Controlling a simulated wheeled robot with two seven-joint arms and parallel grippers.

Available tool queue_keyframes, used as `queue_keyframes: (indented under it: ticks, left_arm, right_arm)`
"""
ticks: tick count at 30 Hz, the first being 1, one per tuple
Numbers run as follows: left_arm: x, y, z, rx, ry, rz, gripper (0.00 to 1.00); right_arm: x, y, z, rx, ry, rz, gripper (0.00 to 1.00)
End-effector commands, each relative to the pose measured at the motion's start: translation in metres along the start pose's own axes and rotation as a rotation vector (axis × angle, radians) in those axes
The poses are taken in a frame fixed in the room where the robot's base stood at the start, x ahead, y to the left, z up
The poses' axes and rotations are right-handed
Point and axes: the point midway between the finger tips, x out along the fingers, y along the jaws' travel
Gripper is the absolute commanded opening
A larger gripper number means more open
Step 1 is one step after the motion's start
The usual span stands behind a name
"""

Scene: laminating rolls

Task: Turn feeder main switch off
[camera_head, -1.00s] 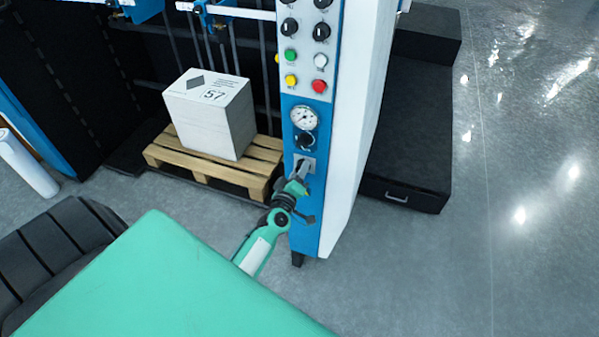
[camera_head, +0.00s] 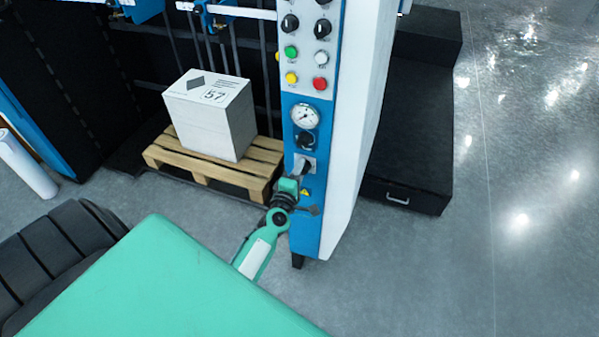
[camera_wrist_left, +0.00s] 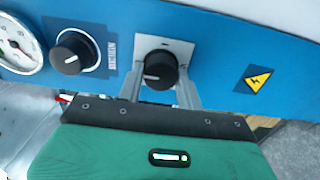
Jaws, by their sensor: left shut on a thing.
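The feeder main switch is a black rotary knob (camera_wrist_left: 160,70) on a silver plate, low on the blue panel. In the head view the knob (camera_head: 305,165) shows just above my left gripper (camera_head: 298,176). In the left wrist view the two grey fingers of my left gripper (camera_wrist_left: 160,90) stand on either side of the knob and are shut on it. A white mark shows on the knob's face. My right gripper is not in view.
Above the switch are another black knob (camera_head: 306,140) and a round gauge (camera_head: 305,116). Several coloured buttons sit higher on the panel. A yellow warning sticker (camera_wrist_left: 258,79) is beside the switch. A paper stack (camera_head: 208,118) stands on a wooden pallet (camera_head: 219,173) to the left.

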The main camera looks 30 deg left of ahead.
Motion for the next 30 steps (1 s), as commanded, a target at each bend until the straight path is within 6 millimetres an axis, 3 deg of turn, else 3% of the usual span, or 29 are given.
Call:
queue_keyframes:
  ticks: [14,15,17,26,30]
  left_arm:
    - [-0.001,-0.002,0.0,-0.013,0.0,-0.003,0.13]
    - [-0.001,-0.002,0.0,-0.012,0.0,-0.003,0.44]
    - [-0.001,-0.001,0.0,-0.012,0.0,-0.003,0.56]
    - [-0.001,-0.001,0.0,-0.011,0.0,-0.001,0.57]
    - [-0.011,-0.002,0.0,-0.011,0.0,-0.002,0.57]
  right_arm:
    - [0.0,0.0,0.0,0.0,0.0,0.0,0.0]
    - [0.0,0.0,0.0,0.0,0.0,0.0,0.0]
    - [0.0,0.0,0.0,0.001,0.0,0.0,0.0]
    - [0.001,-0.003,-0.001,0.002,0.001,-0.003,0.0]
    - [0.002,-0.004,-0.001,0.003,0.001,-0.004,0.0]
